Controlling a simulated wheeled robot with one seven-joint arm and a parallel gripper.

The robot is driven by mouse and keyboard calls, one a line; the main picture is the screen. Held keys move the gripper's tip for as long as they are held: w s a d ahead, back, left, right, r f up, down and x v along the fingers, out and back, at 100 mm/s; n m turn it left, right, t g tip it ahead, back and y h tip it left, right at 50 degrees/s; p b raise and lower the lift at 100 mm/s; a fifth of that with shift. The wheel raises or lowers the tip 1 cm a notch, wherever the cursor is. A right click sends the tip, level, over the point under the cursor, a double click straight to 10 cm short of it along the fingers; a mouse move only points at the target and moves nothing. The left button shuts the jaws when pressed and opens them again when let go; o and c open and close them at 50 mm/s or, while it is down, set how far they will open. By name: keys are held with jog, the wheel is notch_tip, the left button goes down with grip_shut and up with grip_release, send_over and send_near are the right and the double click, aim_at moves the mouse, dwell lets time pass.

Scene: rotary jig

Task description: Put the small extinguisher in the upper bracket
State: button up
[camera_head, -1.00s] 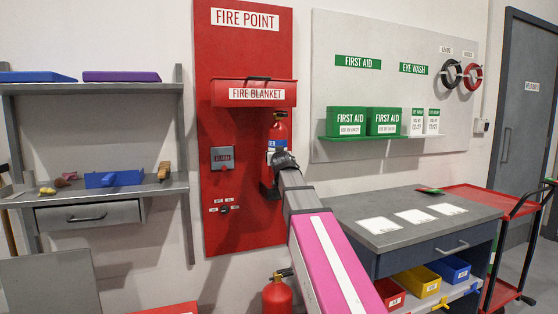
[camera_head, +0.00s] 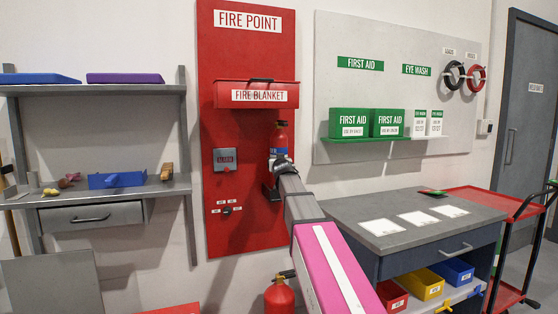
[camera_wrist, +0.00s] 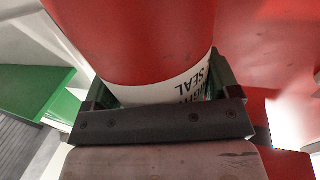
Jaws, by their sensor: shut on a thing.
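The small red extinguisher (camera_head: 279,138) is upright in front of the red FIRE POINT panel, below the fire blanket box. My gripper (camera_head: 282,165) is shut on its lower body. The wrist view shows the red cylinder (camera_wrist: 135,40) with a white label band between the gripper's jaws (camera_wrist: 160,115). A dark bracket (camera_head: 270,192) on the panel shows just below the gripper, partly hidden by my arm. Whether the extinguisher's base touches it cannot be told. A second red extinguisher (camera_head: 279,297) stands low at the bottom edge.
The fire blanket box (camera_head: 257,95) juts out close above the extinguisher. An alarm box (camera_head: 225,159) is on the panel to the left. A grey workbench (camera_head: 400,222) stands to the right, and a shelf unit (camera_head: 100,190) to the left.

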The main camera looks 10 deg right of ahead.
jog(key=shift+f, duration=1.75)
jog(key=shift+f, duration=0.1)
jog(key=o, duration=1.7)
jog(key=shift+f, duration=0.1)
